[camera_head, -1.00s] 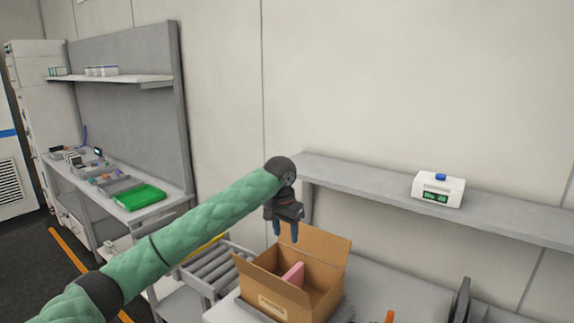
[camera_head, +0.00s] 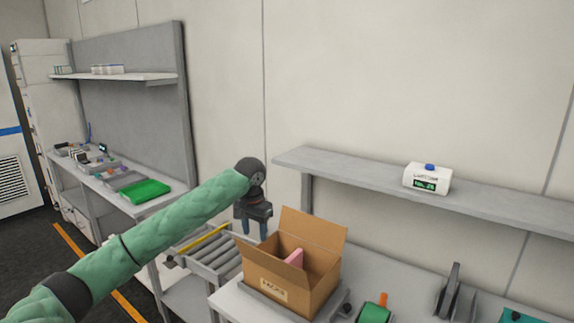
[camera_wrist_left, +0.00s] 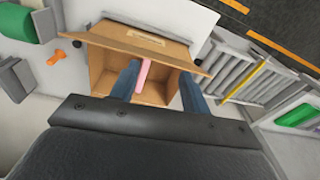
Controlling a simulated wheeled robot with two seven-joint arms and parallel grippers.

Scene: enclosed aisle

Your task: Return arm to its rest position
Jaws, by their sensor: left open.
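My left arm comes in from the left in a green padded sleeve. Its left gripper (camera_head: 254,232) points down with its two fingers apart and nothing between them. It hangs just left of and behind the open cardboard box (camera_head: 267,285) in the head view. A pink item (camera_head: 294,258) stands inside the box. In the left wrist view the blue fingers (camera_wrist_left: 160,88) are spread, with the box (camera_wrist_left: 107,62) and the pink item (camera_wrist_left: 143,78) seen beyond them. My right gripper is not in view.
The box sits on a grey bench beside a roller conveyor (camera_head: 216,258). A shelf (camera_head: 350,172) along the wall bears a white device (camera_head: 427,179). A side bench at left holds a green tray (camera_head: 145,191).

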